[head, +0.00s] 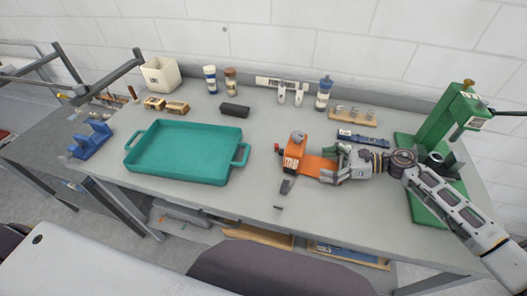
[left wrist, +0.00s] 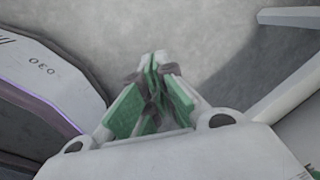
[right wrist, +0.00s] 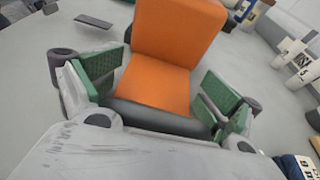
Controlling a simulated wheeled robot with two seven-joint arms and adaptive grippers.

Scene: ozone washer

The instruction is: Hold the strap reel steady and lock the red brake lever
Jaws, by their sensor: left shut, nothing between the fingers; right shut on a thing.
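The orange strap reel (head: 293,158) stands on the grey workbench, with white lettering on its front and a grey round part on top. A small red knob (head: 277,148) sticks out at its left side; I cannot tell whether it is the brake lever. My right gripper (head: 328,166) reaches in from the right and is shut on the reel's orange arm. In the right wrist view the orange body (right wrist: 172,60) lies between the green-padded fingers, with a dark bar below. My left gripper (left wrist: 157,65) is shut and empty over the floor, outside the head view.
A teal tray (head: 183,181) lies left of the reel. A dark block (head: 235,110), bottles (head: 324,93) and a wooden rack (head: 354,117) stand behind. A green press (head: 440,125) stands at right. Bench is clear between tray and reel.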

